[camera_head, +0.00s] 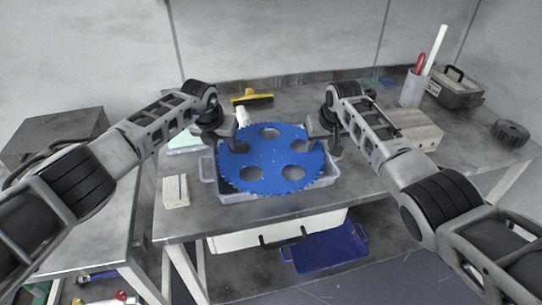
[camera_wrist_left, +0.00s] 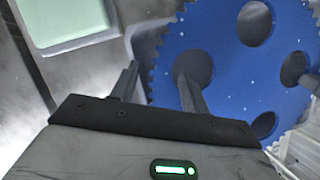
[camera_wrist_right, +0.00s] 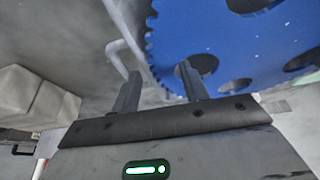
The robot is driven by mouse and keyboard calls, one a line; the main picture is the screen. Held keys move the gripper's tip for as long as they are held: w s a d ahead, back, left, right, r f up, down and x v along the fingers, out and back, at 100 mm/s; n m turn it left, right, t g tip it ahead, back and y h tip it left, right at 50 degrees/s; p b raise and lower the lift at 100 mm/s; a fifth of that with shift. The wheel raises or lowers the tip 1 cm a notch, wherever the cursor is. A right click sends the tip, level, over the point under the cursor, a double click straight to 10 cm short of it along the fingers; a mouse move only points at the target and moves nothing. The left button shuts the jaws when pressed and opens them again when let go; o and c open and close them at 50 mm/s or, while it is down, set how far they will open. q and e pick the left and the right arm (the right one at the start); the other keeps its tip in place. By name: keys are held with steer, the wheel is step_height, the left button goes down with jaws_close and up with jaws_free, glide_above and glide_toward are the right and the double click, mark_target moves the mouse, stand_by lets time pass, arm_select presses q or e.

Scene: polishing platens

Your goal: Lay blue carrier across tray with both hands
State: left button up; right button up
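The blue carrier (camera_head: 270,160), a toothed disc with several round holes, lies roughly level over the grey tray (camera_head: 208,170) and hides most of it. Whether it touches the rim all round cannot be told. My left gripper (camera_head: 230,143) is at its left edge. In the left wrist view its fingers (camera_wrist_left: 158,78) stand apart, one outside the teeth, one at a hole of the carrier (camera_wrist_left: 225,75). My right gripper (camera_head: 327,143) is at the right edge. Its fingers (camera_wrist_right: 158,82) stand apart likewise around the rim of the carrier (camera_wrist_right: 215,35), with a visible gap.
A pale block (camera_head: 176,190) stands left of the tray. A yellow-handled brush (camera_head: 252,97) lies behind. A cup with tools (camera_head: 411,89), a toolbox (camera_head: 456,88), a beige block (camera_head: 415,130) and a black knob (camera_head: 510,132) are at right. A blue bin (camera_head: 328,248) is below.

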arm_select(q)
steer(key=shift+r, duration=0.1)
steer(key=v, duration=1.1)
steer(key=shift+r, duration=0.4)
arm_select(e)
steer(key=v, duration=1.2)
arm_select(q)
steer(key=shift+s+a, duration=0.1)
steer(key=shift+s, duration=0.05)
